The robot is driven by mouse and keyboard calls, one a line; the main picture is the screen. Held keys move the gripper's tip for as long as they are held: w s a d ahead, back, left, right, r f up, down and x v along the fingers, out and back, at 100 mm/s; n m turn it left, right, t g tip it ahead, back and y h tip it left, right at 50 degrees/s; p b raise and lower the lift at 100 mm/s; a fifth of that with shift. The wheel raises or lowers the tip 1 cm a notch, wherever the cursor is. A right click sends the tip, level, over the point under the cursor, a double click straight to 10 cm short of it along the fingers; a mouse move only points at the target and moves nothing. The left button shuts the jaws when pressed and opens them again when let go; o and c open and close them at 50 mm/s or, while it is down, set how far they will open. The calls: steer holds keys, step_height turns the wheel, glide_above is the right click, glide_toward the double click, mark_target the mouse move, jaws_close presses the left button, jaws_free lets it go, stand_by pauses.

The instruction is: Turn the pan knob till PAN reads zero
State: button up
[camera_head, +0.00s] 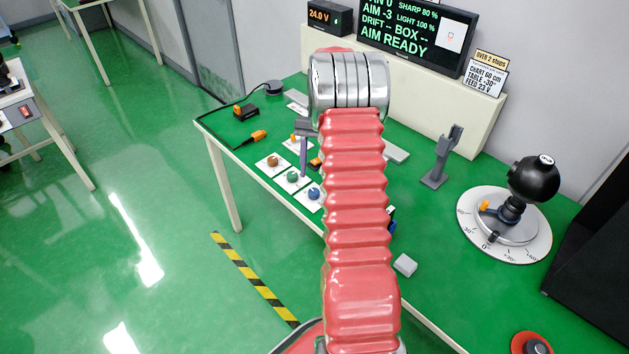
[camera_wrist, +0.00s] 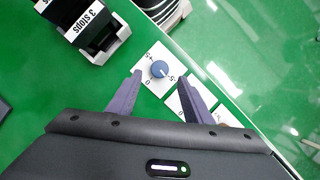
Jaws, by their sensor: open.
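A blue knob (camera_wrist: 159,69) sits on a white scale plate (camera_wrist: 150,82) in the wrist view. My gripper (camera_wrist: 162,77) is open, its two purple fingers on either side of the knob with visible gaps. In the head view, the blue knob (camera_head: 314,193), a green knob (camera_head: 292,176) and a brown knob (camera_head: 272,161) stand on white cards; their labels are too small to read. One purple finger (camera_head: 304,158) shows beside my arm. The screen (camera_head: 415,35) shows a cropped top line ending "AN 0", then "AIM -3" and "AIM READY".
A black ball-shaped camera (camera_head: 535,180) stands on a round degree dial (camera_head: 530,235) at the right. A grey stand (camera_head: 440,160) and small block (camera_head: 405,265) are on the green table. A "3 stops" box (camera_wrist: 90,30) is near the knob. A red button (camera_head: 530,343) is front right.

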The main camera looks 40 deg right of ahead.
steer(key=v, duration=0.8)
steer(key=shift+w+f, duration=0.1)
stand_by(0.3)
step_height(320, 180, down, 4)
steer(key=s+a+n+h, duration=0.1)
steer(key=s+a, duration=0.1)
steer(key=s+a+r+n+t+h, duration=0.1)
steer(key=s+a+r, duration=0.4)
steer(key=a, duration=0.6)
steer(key=s+a+r+n+t, duration=0.4)
steer(key=s+a+r+n, duration=0.1)
steer(key=a, duration=0.6)
steer(key=s+a+r+n+t+h, duration=0.1)
steer(key=s+a+r+n+t, duration=0.2)
steer(key=s+a+r, duration=0.4)
steer(key=s+a, duration=0.1)
steer(key=a, duration=0.4)
steer(key=shift+r+n+h, duration=0.2)
steer(key=shift+n+h, duration=0.1)
